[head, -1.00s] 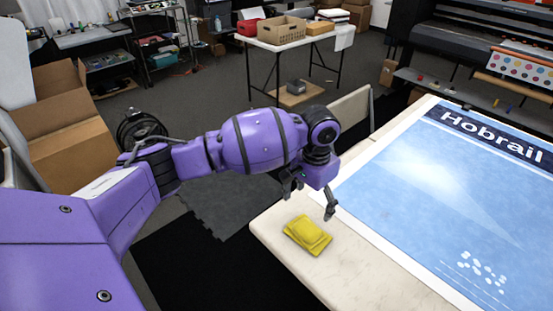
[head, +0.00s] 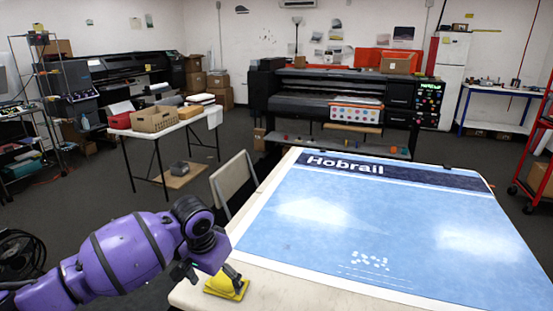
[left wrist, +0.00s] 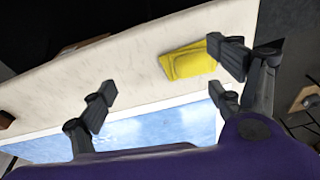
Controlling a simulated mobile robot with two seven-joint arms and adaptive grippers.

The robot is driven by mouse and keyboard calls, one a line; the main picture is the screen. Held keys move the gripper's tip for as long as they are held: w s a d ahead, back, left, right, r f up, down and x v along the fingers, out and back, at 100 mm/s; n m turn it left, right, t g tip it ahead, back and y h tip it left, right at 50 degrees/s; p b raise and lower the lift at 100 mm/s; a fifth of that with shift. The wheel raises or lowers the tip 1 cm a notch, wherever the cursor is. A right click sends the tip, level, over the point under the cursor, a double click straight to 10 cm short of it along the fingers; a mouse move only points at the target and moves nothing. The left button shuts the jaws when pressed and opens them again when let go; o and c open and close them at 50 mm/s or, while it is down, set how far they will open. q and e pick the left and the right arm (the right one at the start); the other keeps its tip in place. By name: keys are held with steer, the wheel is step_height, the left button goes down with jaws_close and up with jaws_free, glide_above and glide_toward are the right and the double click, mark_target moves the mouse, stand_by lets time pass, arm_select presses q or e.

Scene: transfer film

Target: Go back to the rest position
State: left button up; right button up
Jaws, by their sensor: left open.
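My left gripper (head: 209,272) is low in the head view, at the near left corner of the table (head: 192,292). It is open and empty, its fingers spread apart, as the left wrist view also shows (left wrist: 160,70). A flat yellow item with a raised block on top (head: 222,289) lies on the bare table edge, beside and partly behind the gripper. In the left wrist view the yellow item (left wrist: 185,62) lies near one finger; whether they touch I cannot tell. My right gripper is not in view.
A large blue "Hobrail" print (head: 370,220) covers most of the table. A chair (head: 232,178) stands by its left side. A folding table with boxes (head: 180,127) is further left, a wide printer (head: 340,100) behind, and a red rack (head: 540,150) at right. Grey floor lies between.

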arm_select(q)
steer(key=w+d+m+t+h, duration=0.2)
steer(key=w+d+t, duration=0.1)
steer(key=w+d, duration=0.3)
steer(key=s+d+f+t+h+p, duration=0.1)
steer(key=s+d+f+t+h, duration=0.25)
steer(key=s, duration=0.25)
steer(key=s+a+f+n+y+p, duration=0.1)
steer(key=s+a+f, duration=0.3)
steer(key=s, duration=0.9)
steer(key=s+a+f+n+y, duration=0.3)
steer(key=s+a+f, duration=0.2)
steer(key=s, duration=0.8)
steer(key=s+a+f+n+y+p, duration=0.1)
steer(key=s+a+f+n+y, duration=0.1)
steer(key=s+a+f, duration=0.3)
steer(key=s+f, duration=0.3)
steer(key=s, duration=0.4)
steer(key=shift+s+f+n+p, duration=0.2)
steer(key=shift+s+n+p, duration=0.1)
steer(key=shift+s+n, duration=0.1)
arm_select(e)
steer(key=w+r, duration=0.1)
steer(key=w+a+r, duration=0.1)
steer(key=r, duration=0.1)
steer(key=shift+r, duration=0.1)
arm_select(q)
steer(key=shift+a, duration=0.1)
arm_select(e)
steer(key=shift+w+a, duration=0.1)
